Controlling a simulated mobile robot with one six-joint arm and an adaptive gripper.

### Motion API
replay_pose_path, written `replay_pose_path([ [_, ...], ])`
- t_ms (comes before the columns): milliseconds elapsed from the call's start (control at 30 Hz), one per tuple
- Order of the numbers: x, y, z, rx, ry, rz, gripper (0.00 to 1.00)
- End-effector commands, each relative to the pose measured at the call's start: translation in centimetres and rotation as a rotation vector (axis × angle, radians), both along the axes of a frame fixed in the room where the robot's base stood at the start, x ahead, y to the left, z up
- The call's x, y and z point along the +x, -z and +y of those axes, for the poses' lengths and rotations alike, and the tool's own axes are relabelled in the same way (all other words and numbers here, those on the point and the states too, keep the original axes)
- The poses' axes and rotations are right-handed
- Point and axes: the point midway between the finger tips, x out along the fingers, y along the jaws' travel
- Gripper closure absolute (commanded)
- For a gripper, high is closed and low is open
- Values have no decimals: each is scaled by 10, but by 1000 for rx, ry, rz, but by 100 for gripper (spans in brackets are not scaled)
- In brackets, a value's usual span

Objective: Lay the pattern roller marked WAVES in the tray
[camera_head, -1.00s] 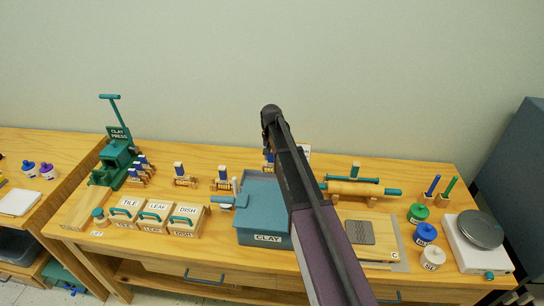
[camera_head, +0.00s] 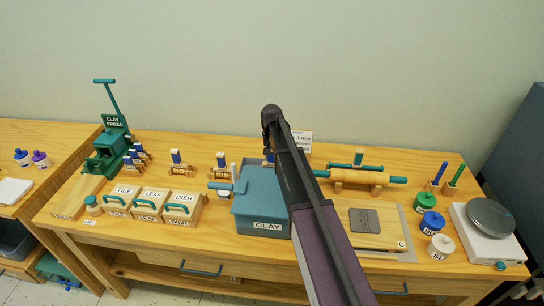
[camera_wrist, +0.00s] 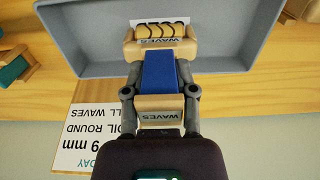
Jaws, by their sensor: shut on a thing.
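The pattern roller marked WAVES (camera_wrist: 161,72) shows in the wrist view, with a blue handle, a wooden cap near me and a wooden patterned end farther off. Both wooden parts read WAVES. My gripper (camera_wrist: 160,92) is shut on it, one finger on each side. Its far end overlaps a grey-blue walled tray (camera_wrist: 95,48); I cannot tell how high it is above the tray. A white label lies partly hidden beyond the roller. In the head view my arm hides the gripper.
A blue CLAY box (camera_head: 262,208) stands left of my arm. A rolling pin (camera_head: 360,177) lies on its rest to the right. Other blue-handled rollers (camera_head: 220,161) stand behind. A white card (camera_wrist: 82,138) stands near the tray, and it also shows in the head view (camera_head: 302,135).

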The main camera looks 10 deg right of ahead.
Motion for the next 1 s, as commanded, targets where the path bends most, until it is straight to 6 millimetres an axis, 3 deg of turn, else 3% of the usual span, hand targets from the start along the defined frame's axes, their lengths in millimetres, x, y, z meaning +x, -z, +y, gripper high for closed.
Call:
replay_pose_path([
  [567,0,8,-1,0,1,0,100],
  [600,0,8,-1,0,1,0,52],
  [700,0,8,-1,0,1,0,24],
  [1000,0,8,-1,0,1,0,24],
])
